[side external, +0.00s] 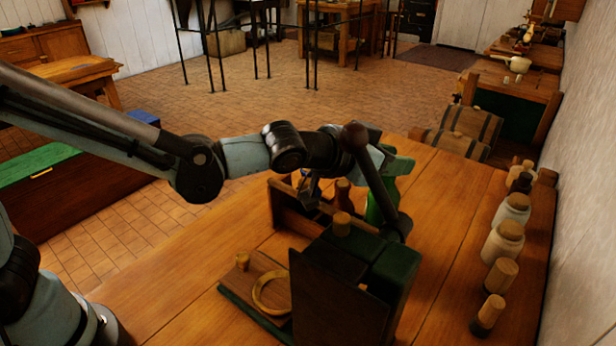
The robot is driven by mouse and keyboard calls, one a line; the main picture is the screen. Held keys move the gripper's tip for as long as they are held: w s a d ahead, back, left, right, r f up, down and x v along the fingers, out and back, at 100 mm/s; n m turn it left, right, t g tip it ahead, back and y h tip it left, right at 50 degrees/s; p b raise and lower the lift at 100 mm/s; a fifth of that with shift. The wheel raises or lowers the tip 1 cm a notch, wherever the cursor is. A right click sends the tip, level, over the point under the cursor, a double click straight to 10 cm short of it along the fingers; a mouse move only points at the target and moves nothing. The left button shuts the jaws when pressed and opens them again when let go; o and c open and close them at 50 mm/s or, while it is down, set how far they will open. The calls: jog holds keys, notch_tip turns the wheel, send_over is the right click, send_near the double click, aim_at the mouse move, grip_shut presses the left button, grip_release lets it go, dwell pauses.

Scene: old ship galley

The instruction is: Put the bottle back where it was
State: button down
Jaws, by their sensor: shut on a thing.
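My gripper (388,172) is over the wooden worktop, just behind a dark lever with a round knob, which hides much of its jaws. It is shut on what looks like a green bottle (375,212). The bottle shows only as a bright green strip beside the lever, so its outline, its tilt and whether its base touches anything cannot be told. A reddish-brown bottle-shaped thing (342,194) stands just left of it, next to a low wooden rack or box (288,212).
A dark green box (345,290) with the lever (372,180) stands in front of my gripper. A small board with a yellow ring (270,296) lies to its left. Jars (503,243) and corked containers line the right wall. The worktop between is clear (450,230). Two barrels (468,128) stand beyond.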

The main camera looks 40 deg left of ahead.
jog(key=shift+f, duration=3.55)
jog(key=c, duration=0.7)
grip_release()
jog(key=shift+s, duration=0.1)
jog(key=v, duration=1.2)
jog(key=s+a+n+g+y, duration=0.1)
jog(key=s+a+g, duration=0.1)
jog(key=a, duration=0.4)
jog(key=s+a+f+n+g+y, duration=0.1)
jog(key=s+a+n+y, duration=0.1)
jog(key=a, duration=0.5)
jog(key=s+a+f+n+g+y, duration=0.1)
jog(key=s+a+g+y, duration=0.1)
jog(key=a, duration=0.4)
jog(key=shift+s+a+f+g, duration=0.1)
jog(key=shift+s+a+g, duration=0.1)
jog(key=shift+s, duration=0.25)
jog(key=shift+s+a+f+g, duration=0.1)
jog(key=shift+s+a, duration=0.05)
jog(key=shift+s, duration=0.25)
